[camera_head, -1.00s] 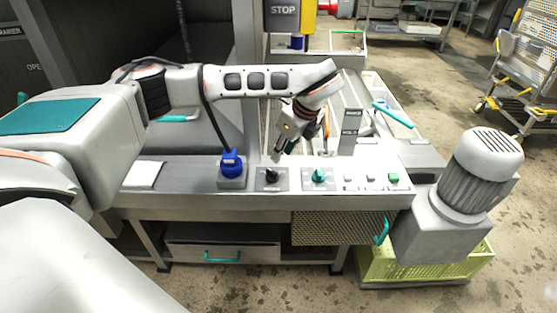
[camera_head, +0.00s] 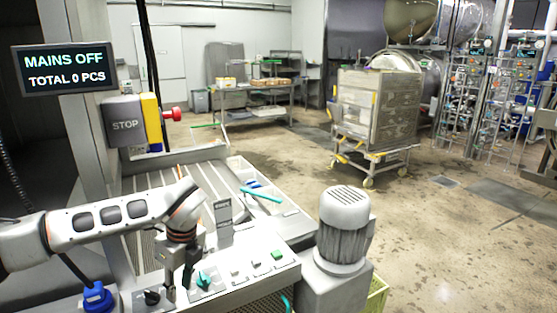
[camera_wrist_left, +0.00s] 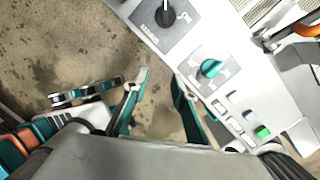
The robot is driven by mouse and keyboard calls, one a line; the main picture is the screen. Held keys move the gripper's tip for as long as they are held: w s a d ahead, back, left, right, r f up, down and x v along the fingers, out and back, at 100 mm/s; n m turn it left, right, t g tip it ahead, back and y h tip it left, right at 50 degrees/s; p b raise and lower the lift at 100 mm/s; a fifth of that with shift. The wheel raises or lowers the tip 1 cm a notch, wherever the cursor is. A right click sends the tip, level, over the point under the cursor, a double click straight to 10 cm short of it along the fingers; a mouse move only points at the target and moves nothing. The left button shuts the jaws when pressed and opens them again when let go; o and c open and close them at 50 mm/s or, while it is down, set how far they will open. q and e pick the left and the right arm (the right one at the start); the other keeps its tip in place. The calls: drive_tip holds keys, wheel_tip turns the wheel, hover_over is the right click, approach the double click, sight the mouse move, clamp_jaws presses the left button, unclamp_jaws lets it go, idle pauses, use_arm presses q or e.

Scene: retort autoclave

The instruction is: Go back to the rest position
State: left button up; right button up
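My left gripper (camera_head: 179,283) points down over the control panel (camera_head: 228,287), between the black rotary knob (camera_head: 151,297) and the teal knob (camera_head: 204,281). In the left wrist view the two fingers (camera_wrist_left: 160,85) are apart with nothing between them. That view shows the black knob (camera_wrist_left: 164,14) and the teal knob (camera_wrist_left: 211,68) beyond the fingertips, apart from them. My right gripper is in neither view.
A display (camera_head: 64,69) reads MAINS OFF and TOTAL 0 PCS. A grey STOP box (camera_head: 125,122) with a red button (camera_head: 172,114) stands behind the arm. A grey motor (camera_head: 344,228) stands right of the panel. The floor (camera_head: 440,225) beyond it is open.

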use_arm(q)
drive_tip(key=s+d+f+m+g+h, duration=0.1)
drive_tip(key=s+d+f+m+h, duration=0.15)
drive_tip(key=s+d, duration=0.4)
drive_tip(key=s+d+f+m+g+h, duration=0.2)
drive_tip(key=s+d+h, duration=0.15)
drive_tip(key=d, duration=0.65)
drive_tip(key=s+d+f+m+g+h, duration=0.1)
drive_tip(key=s+d+f+m+h, duration=0.2)
drive_tip(key=s+d, duration=0.35)
drive_tip(key=s+d+r+n+t+h, duration=0.1)
drive_tip(key=d+r+n+t+h, duration=0.15)
drive_tip(key=d+r+h, duration=1)
drive_tip(key=w+a+f+n+t+y, duration=0.65)
drive_tip(key=w+a+n+t, duration=0.4)
drive_tip(key=n+t, duration=0.65)
drive_tip(key=s+a+f+n+g+y, duration=0.1)
drive_tip(key=s+a+f+n+y, duration=0.1)
drive_tip(key=a+f, duration=0.4)
drive_tip(key=s+a+f+n+g+y, duration=0.2)
drive_tip(key=s+a+f+y, duration=0.2)
drive_tip(key=f, duration=0.6)
drive_tip(key=s+a+f+n+g+y, duration=0.2)
drive_tip(key=s+a+f+n+y, duration=0.1)
drive_tip(key=s+a+f, duration=0.5)
drive_tip(key=shift+s+a+f+y, duration=0.25)
drive_tip(key=shift+a+y, duration=0.1)
drive_tip(key=shift+y, duration=0.15)
